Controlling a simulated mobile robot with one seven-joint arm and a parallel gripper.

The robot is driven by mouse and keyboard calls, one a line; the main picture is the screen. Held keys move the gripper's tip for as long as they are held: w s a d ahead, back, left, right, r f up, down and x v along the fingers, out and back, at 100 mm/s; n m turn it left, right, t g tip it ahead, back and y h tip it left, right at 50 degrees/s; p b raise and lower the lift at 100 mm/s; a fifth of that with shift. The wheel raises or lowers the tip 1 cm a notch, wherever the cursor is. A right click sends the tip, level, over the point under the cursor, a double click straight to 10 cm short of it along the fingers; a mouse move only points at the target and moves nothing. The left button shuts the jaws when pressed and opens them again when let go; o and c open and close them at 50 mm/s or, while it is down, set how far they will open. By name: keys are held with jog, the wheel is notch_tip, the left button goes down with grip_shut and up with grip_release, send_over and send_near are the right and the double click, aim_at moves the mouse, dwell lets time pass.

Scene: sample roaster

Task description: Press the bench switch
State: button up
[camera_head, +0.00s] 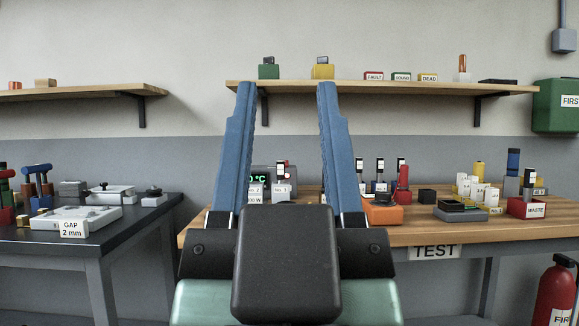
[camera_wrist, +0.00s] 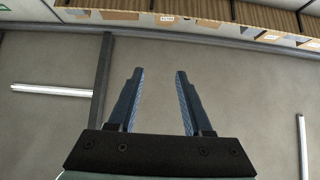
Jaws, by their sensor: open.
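My gripper (camera_head: 285,90) is open and empty, with its two blue fingers pointing up in front of the test bench (camera_head: 470,232); it also shows open in the wrist view (camera_wrist: 160,73). The bench switch cannot be picked out with certainty. An orange box (camera_head: 384,215) with a dark top stands on the bench just right of my right finger. A device with a green display (camera_head: 258,180) stands between the fingers in the picture, partly hidden by my gripper. The middle of the bench top is hidden behind my gripper.
A dark table (camera_head: 140,215) with a "GAP 2 mm" block (camera_head: 75,218) stands at left. A red WASTE box (camera_head: 530,208) and a grey tray (camera_head: 461,214) are on the bench's right. A wall shelf (camera_head: 400,87) hangs above. A fire extinguisher (camera_head: 555,295) stands lower right.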

jog(key=shift+a, duration=0.5)
jog(key=shift+r+p, duration=0.3)
jog(key=c, duration=0.5)
notch_tip(320, 180, up, 39)
jog(key=p, duration=3.9)
jog(key=shift+r, duration=0.1)
grip_shut()
